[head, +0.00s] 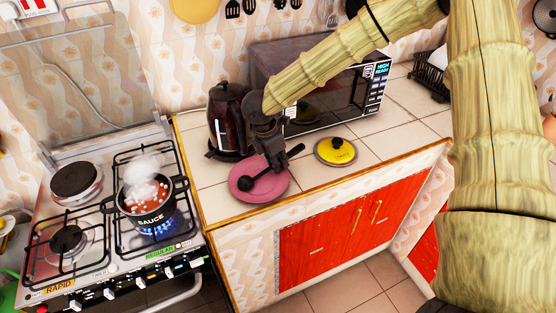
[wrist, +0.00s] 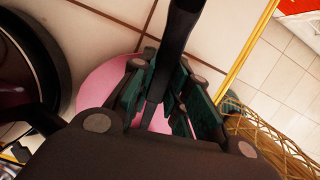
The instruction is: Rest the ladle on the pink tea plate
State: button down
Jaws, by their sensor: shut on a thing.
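My gripper (head: 272,162) is shut on the ladle's handle from above. In the wrist view the dark handle (wrist: 181,28) runs between the fingers of my gripper (wrist: 163,92), with the pink plate (wrist: 98,84) behind. Whether the bowl touches the plate I cannot tell.
A dark kettle (head: 226,118) stands behind the plate, close to my gripper. A yellow lid (head: 336,150) lies to the right. A microwave (head: 345,95) is behind. A steaming pot (head: 150,212) sits on a lit stove burner to the left. The counter's front edge is near.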

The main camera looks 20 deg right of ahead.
dwell(0.3)
jog(key=c, duration=1.3)
grip_release()
